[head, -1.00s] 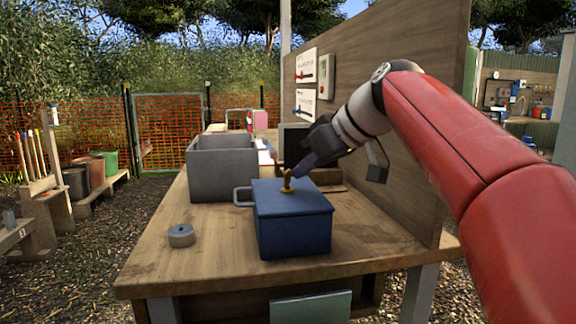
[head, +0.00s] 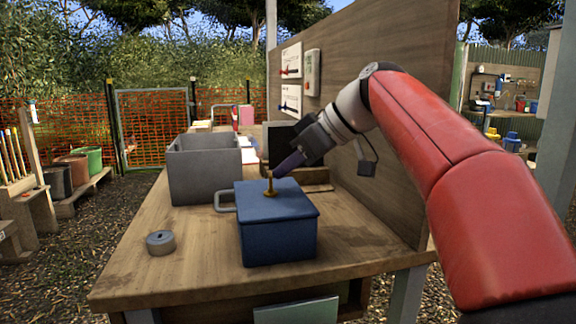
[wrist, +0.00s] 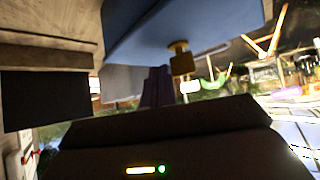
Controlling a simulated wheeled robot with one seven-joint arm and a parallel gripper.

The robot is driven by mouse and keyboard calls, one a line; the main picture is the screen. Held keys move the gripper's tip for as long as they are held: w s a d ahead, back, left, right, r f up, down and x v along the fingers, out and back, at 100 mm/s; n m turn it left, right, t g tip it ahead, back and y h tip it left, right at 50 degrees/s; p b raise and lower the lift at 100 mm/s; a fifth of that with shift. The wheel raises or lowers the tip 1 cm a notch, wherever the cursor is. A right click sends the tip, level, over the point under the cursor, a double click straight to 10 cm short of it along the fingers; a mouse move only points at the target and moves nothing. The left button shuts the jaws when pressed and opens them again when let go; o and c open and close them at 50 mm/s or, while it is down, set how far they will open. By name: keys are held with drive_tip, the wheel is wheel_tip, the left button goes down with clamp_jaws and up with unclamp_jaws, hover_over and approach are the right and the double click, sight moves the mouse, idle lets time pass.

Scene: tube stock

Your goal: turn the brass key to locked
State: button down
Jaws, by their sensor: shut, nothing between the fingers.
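The brass key (head: 270,187) stands upright in the lid of a blue box (head: 279,238) on the wooden workbench. In the wrist view the key (wrist: 181,61) sticks out from the blue surface (wrist: 185,22), with its flat head showing. My gripper (head: 275,172) comes in from the upper right, its purple fingers slanting down to the key's head. The fingers (wrist: 157,86) are shut with nothing between them. In the wrist view they lie just beside the key; I cannot tell whether they touch it. No lock marking is readable.
A grey open bin (head: 205,180) stands behind and left of the box. A grey ring-shaped piece (head: 160,243) lies on the bench (head: 190,270) at front left. A tall wooden panel (head: 390,130) closes the right side. The front left of the bench is mostly clear.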

drive_tip(key=shift+a, duration=0.1)
idle(0.4)
drive_tip(key=shift+s+a, duration=0.35)
drive_tip(key=shift+a, duration=0.2)
